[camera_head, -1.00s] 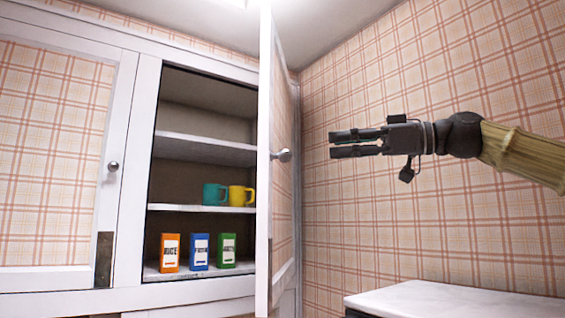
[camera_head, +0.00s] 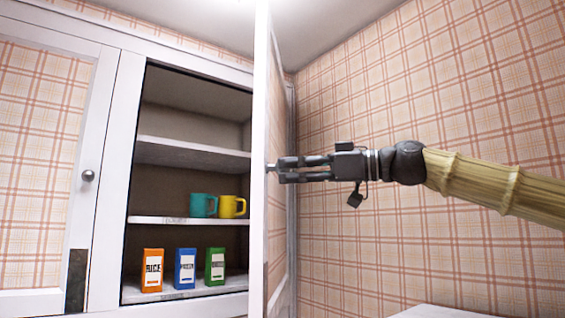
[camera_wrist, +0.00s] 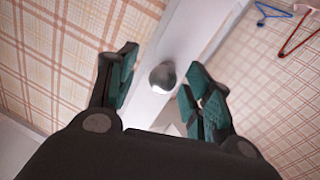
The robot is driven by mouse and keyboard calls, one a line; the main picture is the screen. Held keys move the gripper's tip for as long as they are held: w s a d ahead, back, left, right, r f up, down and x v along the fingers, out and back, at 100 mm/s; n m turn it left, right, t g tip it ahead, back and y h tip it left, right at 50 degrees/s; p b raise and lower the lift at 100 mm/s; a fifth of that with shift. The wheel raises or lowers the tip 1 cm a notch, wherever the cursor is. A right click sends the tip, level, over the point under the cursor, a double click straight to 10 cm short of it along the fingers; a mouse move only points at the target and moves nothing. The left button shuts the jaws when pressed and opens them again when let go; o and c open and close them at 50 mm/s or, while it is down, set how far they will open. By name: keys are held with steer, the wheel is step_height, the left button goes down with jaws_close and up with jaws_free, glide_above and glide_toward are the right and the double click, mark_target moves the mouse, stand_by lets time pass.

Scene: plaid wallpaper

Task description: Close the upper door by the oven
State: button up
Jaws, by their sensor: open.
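The upper cabinet door (camera_head: 259,215) stands swung open, seen nearly edge-on in the head view, with a white frame and a plaid panel. Its round metal knob (camera_head: 270,168) is at the tips of my gripper (camera_head: 281,168). In the wrist view the knob (camera_wrist: 162,77) sits between the two spread fingers of my gripper (camera_wrist: 160,88), on the white door frame (camera_wrist: 185,50). The fingers are open, with a gap on both sides of the knob. The open cabinet (camera_head: 190,112) is to the left of the door.
The cabinet shelves hold a teal mug (camera_head: 203,205), a yellow mug (camera_head: 232,206) and orange (camera_head: 152,270), blue (camera_head: 185,268) and green (camera_head: 215,266) boxes. A closed door with a knob (camera_head: 88,176) is at left. A white surface (camera_head: 440,312) lies low at right. Hangers (camera_wrist: 299,34) show in the wrist view.

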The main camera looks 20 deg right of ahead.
steer(key=shift+w+a+r+p, duration=0.1)
steer(key=shift+a+r+p, duration=0.1)
steer(key=shift+a, duration=0.35)
steer(key=shift+w+a+r+p, duration=0.1)
steer(key=shift+a+p, duration=0.1)
steer(key=shift+a, duration=0.3)
steer(key=shift+w+a+f, duration=0.15)
steer(key=shift+w, duration=0.2)
steer(key=shift+s, duration=0.1)
steer(key=shift+c, duration=1)
jaws_close()
